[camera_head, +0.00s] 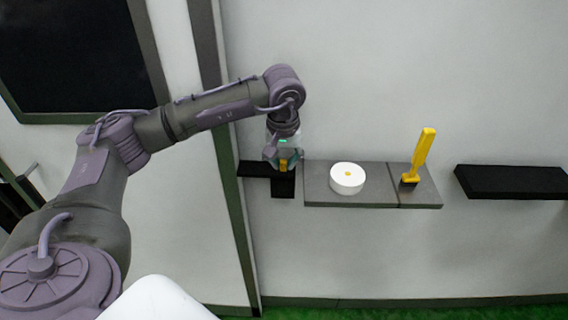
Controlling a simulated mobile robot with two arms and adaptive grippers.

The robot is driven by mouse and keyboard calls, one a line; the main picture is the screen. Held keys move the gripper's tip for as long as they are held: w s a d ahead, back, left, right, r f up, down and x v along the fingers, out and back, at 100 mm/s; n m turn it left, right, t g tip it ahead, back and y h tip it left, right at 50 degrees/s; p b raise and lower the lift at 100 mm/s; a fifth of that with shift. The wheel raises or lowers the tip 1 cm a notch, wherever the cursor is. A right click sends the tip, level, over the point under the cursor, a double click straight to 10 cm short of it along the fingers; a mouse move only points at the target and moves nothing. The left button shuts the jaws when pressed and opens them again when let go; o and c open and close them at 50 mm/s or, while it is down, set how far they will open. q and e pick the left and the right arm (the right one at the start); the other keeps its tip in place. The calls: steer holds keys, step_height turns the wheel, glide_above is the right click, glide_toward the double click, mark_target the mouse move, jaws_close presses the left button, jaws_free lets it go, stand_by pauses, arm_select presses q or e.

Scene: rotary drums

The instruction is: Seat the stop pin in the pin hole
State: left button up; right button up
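My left gripper (284,167) points down over the left end of the shelf row. A small yellow piece (283,166) shows between its fingertips, perhaps the stop pin; I cannot tell whether the fingers touch it. A white round drum (341,184) with a yellow spot at its centre sits on the grey shelf (372,199), to the right of the gripper. A yellow upright handle (424,150) with a dark foot stands tilted at the right end of that shelf. No pin hole can be made out at this size. My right gripper is not in view.
A small black ledge (254,169) and a black block (283,187) are at and below the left gripper. An empty black shelf (512,182) is on the right. The wall above the drum is clear.

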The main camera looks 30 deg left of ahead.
arm_select(q)
step_height(320, 180, up, 11)
steer(key=s, duration=0.1)
steer(key=shift+s+d, duration=0.2)
steer(key=shift+d, duration=0.25)
stand_by(0.4)
